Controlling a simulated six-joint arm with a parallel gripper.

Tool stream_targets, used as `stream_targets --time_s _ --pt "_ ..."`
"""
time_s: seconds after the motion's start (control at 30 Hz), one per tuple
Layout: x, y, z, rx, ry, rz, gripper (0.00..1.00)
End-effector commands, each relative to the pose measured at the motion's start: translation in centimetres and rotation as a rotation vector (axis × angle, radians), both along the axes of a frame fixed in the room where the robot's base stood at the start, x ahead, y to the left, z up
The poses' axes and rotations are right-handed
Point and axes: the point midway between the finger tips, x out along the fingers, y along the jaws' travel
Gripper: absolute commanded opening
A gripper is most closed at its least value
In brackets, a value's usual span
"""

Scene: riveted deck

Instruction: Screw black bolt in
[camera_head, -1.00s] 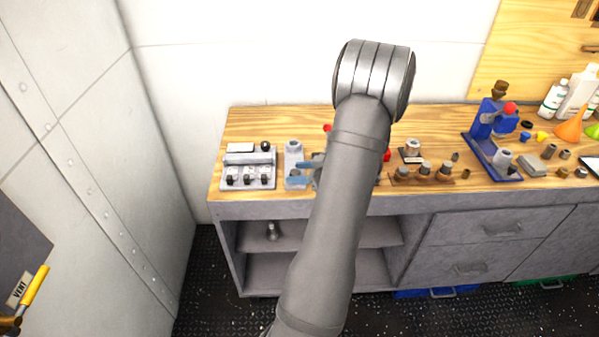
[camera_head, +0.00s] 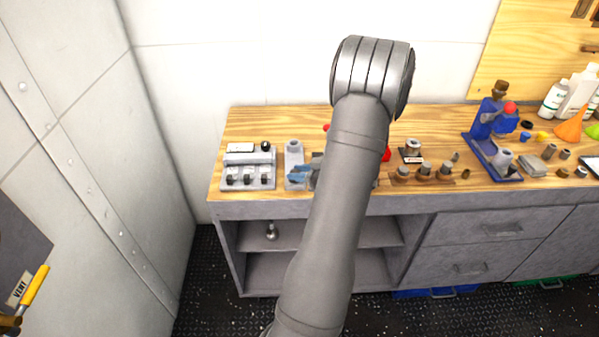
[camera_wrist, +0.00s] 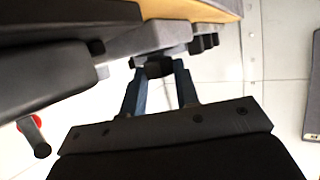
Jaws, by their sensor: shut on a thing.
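My gripper (camera_head: 293,176) shows in the head view as blue fingers at the front of a grey upright block (camera_head: 293,152) on the bench. In the wrist view my gripper (camera_wrist: 158,72) has its two blue fingers shut on a black piece, the black bolt (camera_wrist: 158,66). The bolt lies against the edge of the grey block (camera_wrist: 152,38). How deep it sits is hidden, and the bolt cannot be made out in the head view. My arm covers part of the bench behind the gripper.
A grey rack (camera_head: 238,158) with several black bolts (camera_head: 248,179) stands left of the block. Grey cylindrical parts (camera_head: 424,169) and a blue stand (camera_head: 490,130) are to the right. A wall rises behind the bench (camera_head: 440,118).

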Motion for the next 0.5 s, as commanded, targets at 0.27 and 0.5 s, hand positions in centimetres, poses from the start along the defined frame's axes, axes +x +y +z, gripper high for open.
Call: stream_targets --time_s 0.27,0.5 --pt "-0.42 0.33 0.03 0.000 0.003 -0.226 0.05" --pt "-0.58 0.58 0.04 0.001 0.001 -0.427 0.05"
